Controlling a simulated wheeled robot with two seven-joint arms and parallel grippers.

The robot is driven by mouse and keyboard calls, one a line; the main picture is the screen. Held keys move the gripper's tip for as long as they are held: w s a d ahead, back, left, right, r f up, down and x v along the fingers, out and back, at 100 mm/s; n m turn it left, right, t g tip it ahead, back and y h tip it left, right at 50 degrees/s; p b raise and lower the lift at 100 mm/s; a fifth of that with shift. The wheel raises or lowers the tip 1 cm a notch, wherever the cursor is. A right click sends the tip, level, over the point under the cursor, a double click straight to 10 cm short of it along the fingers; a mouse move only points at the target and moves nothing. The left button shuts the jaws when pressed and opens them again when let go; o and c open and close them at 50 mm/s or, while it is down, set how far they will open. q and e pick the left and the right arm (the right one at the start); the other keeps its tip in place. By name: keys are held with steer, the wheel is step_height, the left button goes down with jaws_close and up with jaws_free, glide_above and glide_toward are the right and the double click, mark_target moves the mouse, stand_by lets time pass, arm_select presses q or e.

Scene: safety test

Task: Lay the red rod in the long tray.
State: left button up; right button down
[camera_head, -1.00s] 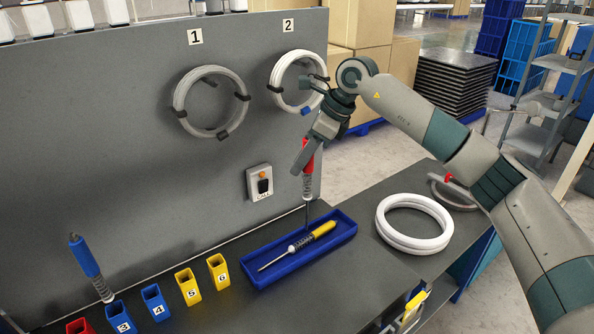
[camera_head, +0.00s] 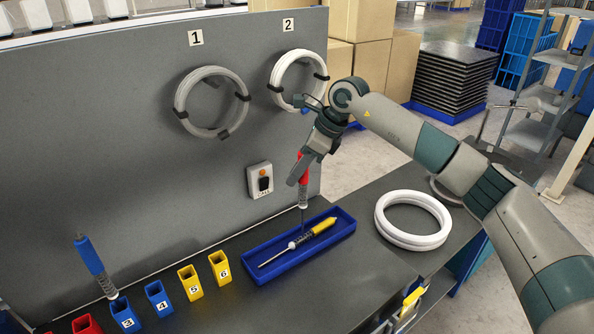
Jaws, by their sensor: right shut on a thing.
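The red rod (camera_head: 303,172) has a red top, a dark banded middle and a thin dark lower end. It hangs upright from my right gripper (camera_head: 302,162), which is shut on its red top. A yellow-handled rod (camera_head: 323,226) with a pale shaft lies lengthwise in the tray. My left gripper is not in view.
A blue rod (camera_head: 89,256) leans in blue holder 3 (camera_head: 124,315). Blue holder 4 (camera_head: 158,299) and yellow holders 5 (camera_head: 190,282) and 6 (camera_head: 220,267) stand left of the tray. White rings (camera_head: 413,240) lie to its right. A grey panel (camera_head: 130,150) rises behind.

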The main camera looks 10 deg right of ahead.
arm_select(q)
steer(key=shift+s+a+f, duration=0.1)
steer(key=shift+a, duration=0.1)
arm_select(e)
steer(key=shift+f, duration=0.5)
stand_by(0.3)
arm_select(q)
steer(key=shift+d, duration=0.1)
arm_select(e)
steer(key=shift+f, duration=0.1)
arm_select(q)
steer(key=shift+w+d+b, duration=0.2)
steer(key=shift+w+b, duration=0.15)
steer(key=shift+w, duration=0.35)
arm_select(e)
steer(key=shift+f, duration=0.1)
steer(key=c, duration=1.6)
jaws_free()
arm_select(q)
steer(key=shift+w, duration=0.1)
